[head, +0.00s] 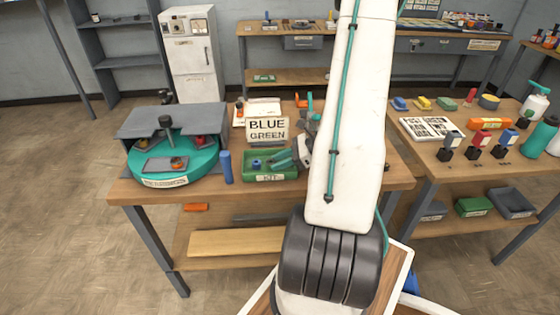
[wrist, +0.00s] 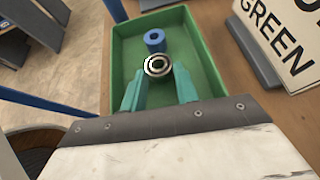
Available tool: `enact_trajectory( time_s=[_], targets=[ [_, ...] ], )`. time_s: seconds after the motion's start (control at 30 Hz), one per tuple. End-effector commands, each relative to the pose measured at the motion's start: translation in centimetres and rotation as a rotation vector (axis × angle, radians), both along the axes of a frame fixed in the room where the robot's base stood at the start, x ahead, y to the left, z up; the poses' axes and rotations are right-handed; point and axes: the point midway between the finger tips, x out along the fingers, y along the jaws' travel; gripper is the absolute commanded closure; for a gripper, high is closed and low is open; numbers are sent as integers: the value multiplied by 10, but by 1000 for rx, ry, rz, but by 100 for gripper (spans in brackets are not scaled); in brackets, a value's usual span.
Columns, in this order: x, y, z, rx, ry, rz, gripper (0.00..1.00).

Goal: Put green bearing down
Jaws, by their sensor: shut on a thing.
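My gripper (wrist: 158,76), with teal fingers, is shut on a bearing (wrist: 158,65). The bearing shows a silver and black ringed face; no green can be made out on it. It is over the green kit tray (wrist: 118,62); whether it touches the tray floor I cannot tell. A blue ring-shaped part (wrist: 155,36) lies in the tray just beyond the bearing. In the head view my gripper (head: 277,161) is at the green tray (head: 270,178), which is labelled KIT. The blue part (head: 256,164) shows there too, but the held bearing is not clear.
A sign reading BLUE GREEN (head: 267,129) stands right behind the tray. A blue cylinder (head: 226,167) stands upright to the tray's left. Further left is a round teal turntable (head: 180,182) under a grey cover. Tools lie close on the tray's right.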

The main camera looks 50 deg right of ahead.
Motion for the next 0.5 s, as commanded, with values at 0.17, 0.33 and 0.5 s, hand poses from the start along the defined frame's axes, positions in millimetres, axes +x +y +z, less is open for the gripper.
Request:
enact_trajectory(
  time_s=[0.17,0.33,0.5],
  targets=[
    [0,0,-3,1,1,0,64],
    [0,0,-3,0,0,0,48],
    [0,0,-2,0,0,0,48]
  ],
)
